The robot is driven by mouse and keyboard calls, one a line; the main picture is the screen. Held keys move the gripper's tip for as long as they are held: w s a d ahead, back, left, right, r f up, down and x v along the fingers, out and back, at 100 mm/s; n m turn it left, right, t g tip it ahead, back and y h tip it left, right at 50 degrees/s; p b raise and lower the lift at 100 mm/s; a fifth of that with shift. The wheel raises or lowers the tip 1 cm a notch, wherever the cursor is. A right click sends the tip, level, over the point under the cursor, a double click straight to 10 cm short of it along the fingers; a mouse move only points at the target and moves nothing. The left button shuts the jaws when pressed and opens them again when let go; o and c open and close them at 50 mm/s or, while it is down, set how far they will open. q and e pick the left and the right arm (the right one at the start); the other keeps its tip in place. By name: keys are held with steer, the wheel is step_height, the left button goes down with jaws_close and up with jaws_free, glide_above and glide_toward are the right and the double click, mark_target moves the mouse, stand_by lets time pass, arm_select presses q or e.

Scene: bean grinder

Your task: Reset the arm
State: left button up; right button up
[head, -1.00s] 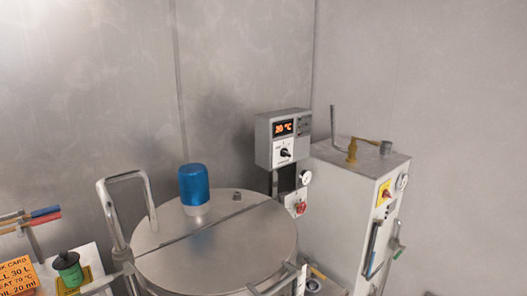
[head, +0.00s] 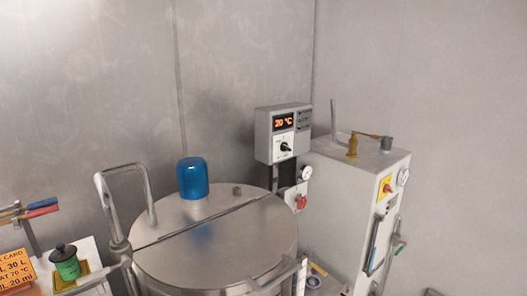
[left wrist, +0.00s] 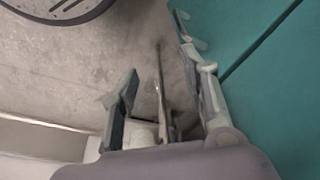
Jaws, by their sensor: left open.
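My left gripper (left wrist: 165,85) shows only in the left wrist view. Its two fingers stand apart with nothing clearly held between them. A thin dark rod-like shape lies between the fingers, and I cannot tell what it is. Behind the fingers is a grey floor-like surface (left wrist: 75,75), with a teal panel (left wrist: 275,90) close along the right side. Neither gripper shows in the head view, and my right gripper is in no view.
The head view shows a round steel vat (head: 215,255) with a blue cap (head: 193,178). A control box (head: 283,134) reads 20 °C. A white cabinet (head: 340,205) stands right. A green jar (head: 67,265) and an orange card (head: 15,270) are lower left. Steel walls enclose the corner.

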arm_select(q)
steer(key=s+a+f+g+b, duration=0.1)
steer(key=s+a+f+b, duration=0.1)
steer(key=s+f, duration=1.5)
step_height(320, 180, down, 4)
steer(key=shift+s+a+r, duration=0.1)
steer(key=shift+s+a, duration=0.1)
steer(key=shift+a, duration=0.35)
